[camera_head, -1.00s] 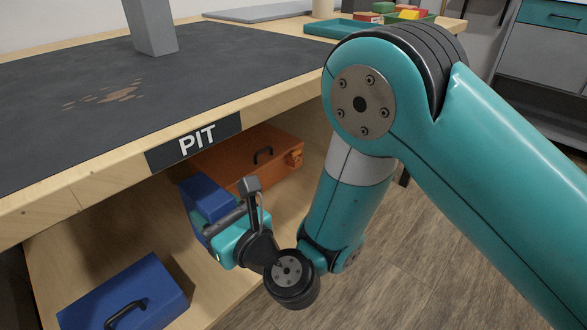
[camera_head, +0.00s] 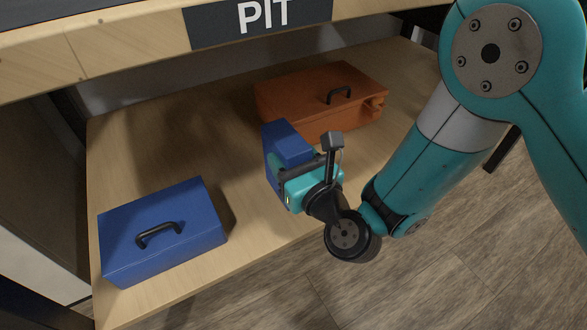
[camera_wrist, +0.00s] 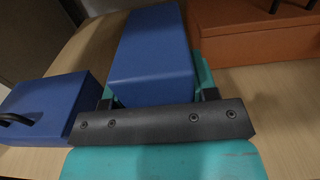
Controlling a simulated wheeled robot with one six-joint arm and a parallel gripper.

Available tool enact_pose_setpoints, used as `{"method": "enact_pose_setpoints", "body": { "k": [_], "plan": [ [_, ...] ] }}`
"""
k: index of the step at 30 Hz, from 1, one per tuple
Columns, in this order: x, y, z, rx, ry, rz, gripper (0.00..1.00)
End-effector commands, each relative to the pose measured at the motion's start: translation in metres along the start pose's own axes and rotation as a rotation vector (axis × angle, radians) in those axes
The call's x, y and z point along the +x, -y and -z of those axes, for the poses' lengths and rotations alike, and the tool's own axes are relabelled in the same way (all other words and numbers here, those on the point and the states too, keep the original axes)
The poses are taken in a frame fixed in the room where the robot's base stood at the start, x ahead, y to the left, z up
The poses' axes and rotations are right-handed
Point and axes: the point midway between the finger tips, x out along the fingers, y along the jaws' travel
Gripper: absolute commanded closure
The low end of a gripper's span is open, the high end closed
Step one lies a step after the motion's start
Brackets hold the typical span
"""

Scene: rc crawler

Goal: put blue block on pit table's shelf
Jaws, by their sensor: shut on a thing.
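The blue block (camera_head: 288,143) is held in my gripper (camera_head: 284,165), in front of and over the pit table's lower shelf (camera_head: 190,150). In the wrist view the blue block (camera_wrist: 153,55) stands out beyond the jaws, between the teal fingers of my gripper (camera_wrist: 155,85). The gripper is shut on it. The block's underside and its exact height above the shelf cannot be told. The shelf lies under the table's top edge, which bears the PIT sign (camera_head: 262,17).
A blue toolbox (camera_head: 160,228) with a black handle stands at the shelf's front left. An orange case (camera_head: 310,98) stands at the back right, behind the gripper. Bare shelf shows between them. The table top's edge (camera_head: 110,50) overhangs the shelf.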

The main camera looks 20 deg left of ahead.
Motion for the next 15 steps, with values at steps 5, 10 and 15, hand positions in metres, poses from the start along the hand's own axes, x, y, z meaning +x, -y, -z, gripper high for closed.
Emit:
{"method": "enact_pose_setpoints", "body": {
  "k": [5,10,15],
  "plan": [
    [0.0006,0.0,0.0079,0.001,0.004,0.001,0.9],
    [0.0006,0.0002,0.0085,0.0,0.003,0.001,0.9],
    [0.0002,0.0002,0.0113,-0.001,0.001,0.001,0.35]
  ]
}}
